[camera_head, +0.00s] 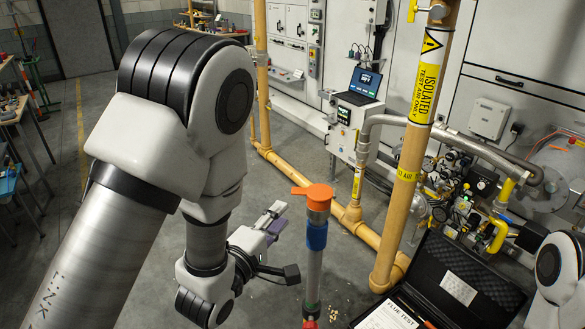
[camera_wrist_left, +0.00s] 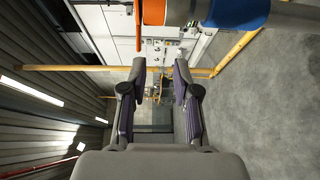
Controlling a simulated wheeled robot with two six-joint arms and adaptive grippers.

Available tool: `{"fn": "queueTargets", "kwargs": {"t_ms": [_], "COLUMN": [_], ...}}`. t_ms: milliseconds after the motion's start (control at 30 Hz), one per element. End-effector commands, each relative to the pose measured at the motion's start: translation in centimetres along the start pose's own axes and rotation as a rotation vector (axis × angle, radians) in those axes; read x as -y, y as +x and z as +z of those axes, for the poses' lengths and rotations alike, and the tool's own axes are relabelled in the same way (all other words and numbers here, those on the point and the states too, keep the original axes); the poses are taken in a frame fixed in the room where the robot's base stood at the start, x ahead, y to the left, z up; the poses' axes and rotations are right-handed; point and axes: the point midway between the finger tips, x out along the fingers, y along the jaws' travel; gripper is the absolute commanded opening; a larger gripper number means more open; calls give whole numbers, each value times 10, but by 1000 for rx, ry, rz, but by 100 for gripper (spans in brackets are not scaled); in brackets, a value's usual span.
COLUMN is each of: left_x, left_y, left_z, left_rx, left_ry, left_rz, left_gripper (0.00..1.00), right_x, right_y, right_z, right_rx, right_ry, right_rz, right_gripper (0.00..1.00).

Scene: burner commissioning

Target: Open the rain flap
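The rain flap (camera_head: 313,193) is an orange cap lying across the top of an upright grey pipe (camera_head: 313,270) with a blue band (camera_head: 316,235). A tab of the flap sticks out to the left. My left gripper (camera_head: 276,220) is just left of the pipe, a little below the flap, and seems apart from it. In the left wrist view its two fingers (camera_wrist_left: 158,82) stand apart with nothing between them. There, an orange part (camera_wrist_left: 153,12) and the blue band (camera_wrist_left: 235,12) show at the top edge, beyond the fingertips' line. My right gripper is not in view.
A thick yellow pipe (camera_head: 412,170) rises right of the flap's pipe. An open black case (camera_head: 450,270) lies on the right, below the valves and gauges (camera_head: 450,190). A panel with a laptop (camera_head: 364,83) stands behind. Floor is free around the left arm.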

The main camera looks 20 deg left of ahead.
Motion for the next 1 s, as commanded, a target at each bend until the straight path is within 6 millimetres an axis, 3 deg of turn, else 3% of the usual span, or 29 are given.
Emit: {"fn": "queueTargets", "kwargs": {"t_ms": [33,133,400,433,500,700,967,1000], "left_x": [-17,-20,-10,-14,-25,-23,-21,-21], "left_y": [1,3,27,31,48,76,80,80], "left_z": [1,1,0,0,0,0,0,0], "left_rx": [3,3,2,2,2,2,1,1], "left_ry": [6,9,10,10,8,8,8,8], "left_rz": [17,31,36,33,26,26,25,25], "left_gripper": [30,30,30,30,30,30,30,23], "right_x": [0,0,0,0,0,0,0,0], "right_y": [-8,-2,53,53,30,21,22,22], "right_z": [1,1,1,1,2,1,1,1], "right_rx": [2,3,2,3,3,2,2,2], "right_ry": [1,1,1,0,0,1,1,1], "right_rz": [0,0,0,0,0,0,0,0], "right_gripper": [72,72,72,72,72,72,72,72]}}
